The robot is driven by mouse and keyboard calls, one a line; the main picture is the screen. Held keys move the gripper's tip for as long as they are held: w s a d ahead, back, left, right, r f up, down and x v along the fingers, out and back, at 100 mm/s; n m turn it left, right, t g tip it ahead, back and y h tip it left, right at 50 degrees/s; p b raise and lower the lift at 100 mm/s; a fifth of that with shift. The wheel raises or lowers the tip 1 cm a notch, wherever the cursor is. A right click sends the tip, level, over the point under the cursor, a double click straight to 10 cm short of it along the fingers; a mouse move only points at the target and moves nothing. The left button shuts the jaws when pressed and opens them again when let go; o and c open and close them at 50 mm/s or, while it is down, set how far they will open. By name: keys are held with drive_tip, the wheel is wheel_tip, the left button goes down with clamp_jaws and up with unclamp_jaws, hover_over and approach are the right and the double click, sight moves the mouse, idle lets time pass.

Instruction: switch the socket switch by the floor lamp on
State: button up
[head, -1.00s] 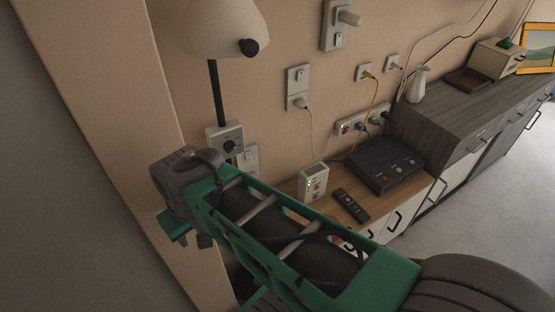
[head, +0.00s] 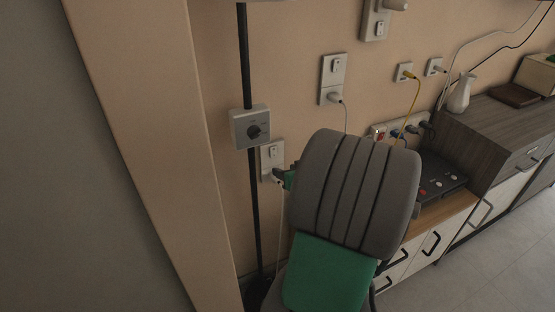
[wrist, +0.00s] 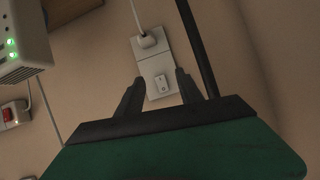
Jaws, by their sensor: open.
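The floor lamp's black pole (head: 245,70) stands against the wall, with a grey dial box (head: 251,128) on it. Right of the pole, low on the wall, is a white socket plate (head: 264,160) with a rocker switch (head: 273,152) above a plug and cord. In the wrist view the same plate (wrist: 155,66) appears turned over, plug at the top and rocker switch (wrist: 161,84) below. My gripper (wrist: 159,76) is open and empty, its fingers either side of the plate in that view. Contact cannot be told. In the head view my arm hides most of the gripper.
A power strip (head: 400,130) and black box (head: 440,178) are at the low cabinet. A lit white device (wrist: 22,45) is near my gripper. A wall corner juts out at left.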

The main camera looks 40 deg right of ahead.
sight(274, 154)
drive_tip(key=shift+n+t+h, duration=0.4)
drive_tip(key=shift+n+t, duration=0.1)
drive_tip(key=w+d, duration=0.1)
drive_tip(key=w, duration=0.1)
drive_tip(key=w+d, duration=0.1)
drive_tip(key=w, duration=0.2)
drive_tip(key=w+d, duration=0.1)
drive_tip(key=w, duration=0.1)
drive_tip(key=shift+w+f, duration=0.35)
drive_tip(key=shift+w, duration=0.05)
drive_tip(key=shift+c, duration=0.4)
clamp_jaws()
